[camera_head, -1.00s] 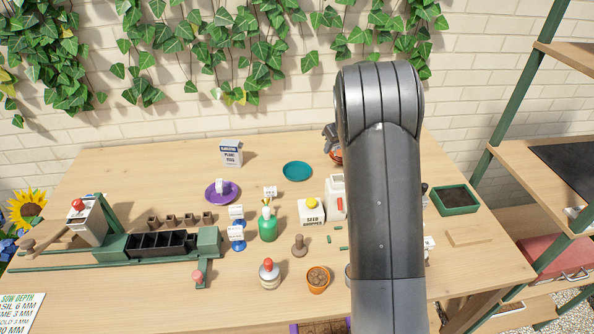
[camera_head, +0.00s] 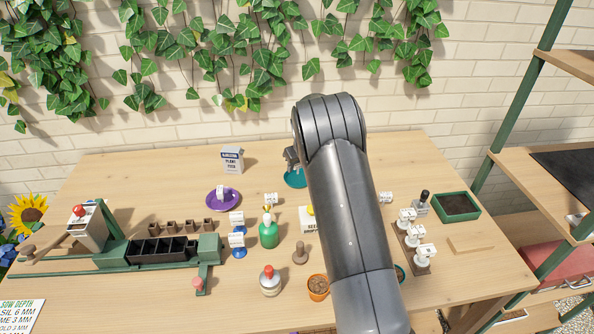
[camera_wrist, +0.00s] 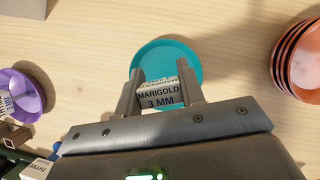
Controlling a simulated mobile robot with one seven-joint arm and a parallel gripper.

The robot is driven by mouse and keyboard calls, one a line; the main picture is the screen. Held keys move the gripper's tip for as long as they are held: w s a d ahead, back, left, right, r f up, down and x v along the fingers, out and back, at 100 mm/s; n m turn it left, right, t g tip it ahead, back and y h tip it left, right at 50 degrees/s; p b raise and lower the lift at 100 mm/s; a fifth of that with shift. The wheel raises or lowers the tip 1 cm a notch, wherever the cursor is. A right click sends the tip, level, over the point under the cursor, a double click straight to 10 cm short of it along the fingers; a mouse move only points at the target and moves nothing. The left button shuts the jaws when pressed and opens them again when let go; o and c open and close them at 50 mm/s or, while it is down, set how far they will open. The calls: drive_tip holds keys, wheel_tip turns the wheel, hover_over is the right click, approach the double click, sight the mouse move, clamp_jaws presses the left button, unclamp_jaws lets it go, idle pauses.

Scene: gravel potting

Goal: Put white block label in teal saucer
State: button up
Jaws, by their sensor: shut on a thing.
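The teal saucer (camera_head: 295,182) lies at the back middle of the table, partly covered by my arm and gripper. It also shows in the wrist view (camera_wrist: 179,52), just beyond my fingers. My gripper (camera_wrist: 158,80) is shut on the white block label (camera_wrist: 159,97), which reads "MARIGOLD 3 MM". The block sits between both fingers and overlaps the near part of the saucer in the wrist view. I cannot tell whether it touches the saucer. In the head view my gripper (camera_head: 291,157) is at the saucer's back left; the block is not discernible there.
A purple saucer (camera_head: 212,205) holding a white label stands to the left; a plant food box (camera_head: 232,160) is behind it. Stacked orange pots (camera_wrist: 287,60) stand right of the teal saucer. A green spray bottle (camera_head: 268,233) is nearer. Bare table surrounds the saucer's left side.

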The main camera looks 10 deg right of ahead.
drive_tip(key=shift+f, duration=1.2)
drive_tip(key=shift+f, duration=0.15)
drive_tip(key=o, duration=0.7)
